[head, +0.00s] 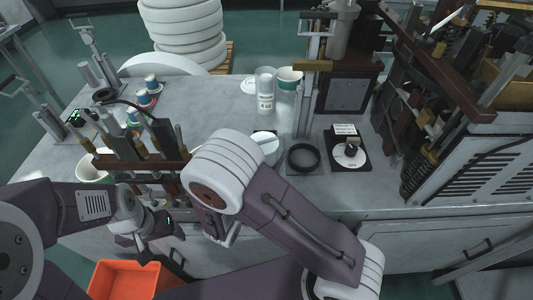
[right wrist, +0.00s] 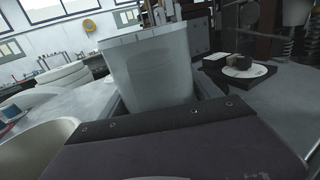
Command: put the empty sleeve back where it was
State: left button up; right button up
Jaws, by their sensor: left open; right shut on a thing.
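A pale, whitish, slightly tapered sleeve (right wrist: 150,72) stands upright between the dark fingers of my right gripper (right wrist: 160,100) in the right wrist view. The gripper is shut on it. In the head view my right arm hides that gripper; a pale round top (head: 267,146) shows just beyond the arm, and I cannot tell whether it is the same sleeve. My left gripper (head: 168,238) is open and empty, low at the left, in front of the table's edge. A clear tube with a printed label (head: 265,92) stands farther back on the table.
A dark ring (head: 303,158) and a black plate with a white disc (head: 350,157) lie right of my arm. An orange bin (head: 125,279) is below the table.

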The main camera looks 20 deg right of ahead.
jog(key=o, duration=1.2)
jog(key=shift+s+d, duration=0.1)
jog(key=shift+d, duration=0.05)
jog(key=shift+a, duration=0.3)
jog(key=shift+d, duration=0.1)
jog(key=shift+r, duration=0.1)
jog(key=b+v, duration=0.1)
jog(key=v, duration=1.1)
